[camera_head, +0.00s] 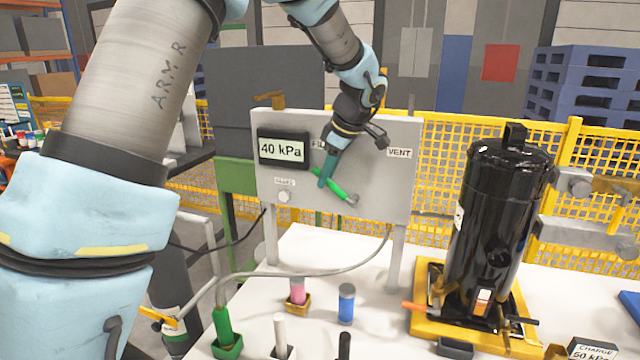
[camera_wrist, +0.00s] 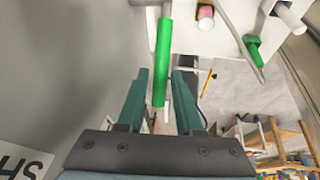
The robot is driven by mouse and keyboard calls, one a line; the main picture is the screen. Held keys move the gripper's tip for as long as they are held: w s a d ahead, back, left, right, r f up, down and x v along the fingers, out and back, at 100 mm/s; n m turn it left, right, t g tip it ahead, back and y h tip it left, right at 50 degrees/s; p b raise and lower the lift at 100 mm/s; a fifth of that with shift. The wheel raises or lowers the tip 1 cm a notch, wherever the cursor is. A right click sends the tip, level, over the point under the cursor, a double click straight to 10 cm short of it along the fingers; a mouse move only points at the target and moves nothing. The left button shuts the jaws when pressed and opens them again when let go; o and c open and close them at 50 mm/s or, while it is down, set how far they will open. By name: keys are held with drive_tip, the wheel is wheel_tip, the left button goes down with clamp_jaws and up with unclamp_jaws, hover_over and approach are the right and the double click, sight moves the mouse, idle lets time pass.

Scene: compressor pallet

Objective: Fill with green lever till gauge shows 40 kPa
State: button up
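The gauge (camera_head: 283,149) on the grey panel (camera_head: 385,185) reads 40 kPa. The green lever (camera_head: 336,188) sits on the panel below a partly hidden label and slants down to the right. My gripper (camera_head: 326,180) is at the lever, its teal fingers pointing down over the lever's upper left part. In the wrist view the green lever (camera_wrist: 162,62) reaches between the two fingers (camera_wrist: 161,80), with a gap showing on each side. The gripper looks open around it, not clamped.
A VENT label (camera_head: 399,153) is right of my gripper. A black compressor (camera_head: 497,215) stands on a yellow pallet (camera_head: 425,325) at right. A hose crosses below the panel.

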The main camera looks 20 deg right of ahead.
drive_tip(key=shift+p+x, duration=0.65)
drive_tip(key=shift+x, duration=1.85)
drive_tip(key=shift+s, duration=0.1)
clamp_jaws()
